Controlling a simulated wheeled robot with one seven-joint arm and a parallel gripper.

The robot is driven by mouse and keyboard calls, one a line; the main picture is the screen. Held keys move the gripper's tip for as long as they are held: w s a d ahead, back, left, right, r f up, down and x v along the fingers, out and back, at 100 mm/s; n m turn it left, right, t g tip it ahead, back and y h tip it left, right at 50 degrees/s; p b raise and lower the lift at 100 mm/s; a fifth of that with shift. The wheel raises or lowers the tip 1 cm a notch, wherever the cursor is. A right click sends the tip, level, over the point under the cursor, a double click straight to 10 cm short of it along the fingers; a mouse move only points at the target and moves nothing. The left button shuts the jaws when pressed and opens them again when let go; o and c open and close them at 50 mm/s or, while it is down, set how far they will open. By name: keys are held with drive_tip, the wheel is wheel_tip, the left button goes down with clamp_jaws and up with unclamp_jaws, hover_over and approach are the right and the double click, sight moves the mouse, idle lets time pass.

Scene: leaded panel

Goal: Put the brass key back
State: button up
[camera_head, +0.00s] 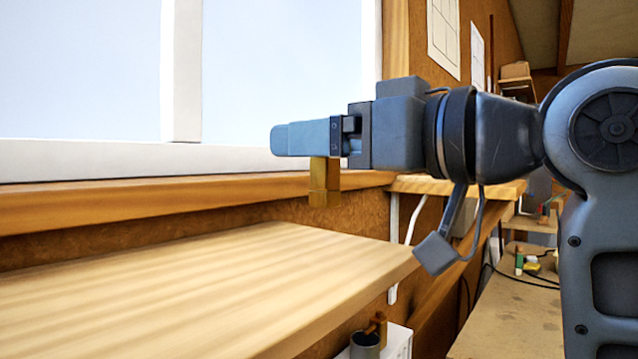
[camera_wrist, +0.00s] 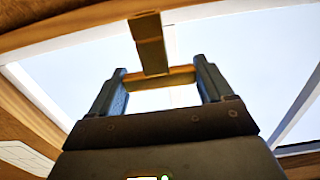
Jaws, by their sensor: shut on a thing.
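The brass key (camera_head: 324,185) is a blocky, brass-coloured piece. It hangs below my gripper (camera_head: 290,138), whose fingers point left in the head view. In the wrist view the key (camera_wrist: 149,42) looks T-shaped: its crossbar spans the gap between both fingers of my gripper (camera_wrist: 156,76), and its stem extends away from the crossbar. My gripper is shut on the crossbar. The key is in the air, in front of the window and above the wooden board's level. The place where the key belongs cannot be told from these views.
A pale wooden board (camera_head: 200,295) fills the lower left, bare on top. A wooden sill (camera_head: 130,205) runs under the white-framed window (camera_head: 180,75). A grey cup (camera_head: 365,346) and a brown piece (camera_head: 377,324) show below the board's right end. A workbench (camera_head: 515,310) stands at right.

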sight(330, 190)
drive_tip(key=shift+s+a+f, duration=0.2)
drive_tip(key=shift+a+f, duration=0.2)
drive_tip(key=shift+f, duration=1.9)
drive_tip(key=shift+f, duration=0.15)
drive_tip(key=o, duration=1.1)
drive_tip(key=shift+s+d, duration=0.1)
drive_tip(key=shift+d, duration=0.1)
drive_tip(key=b+v, duration=0.1)
drive_tip(key=v, duration=1)
drive_tip(key=shift+s+d+b, duration=0.2)
drive_tip(key=shift+s+b, duration=0.05)
drive_tip(key=shift+b, duration=0.15)
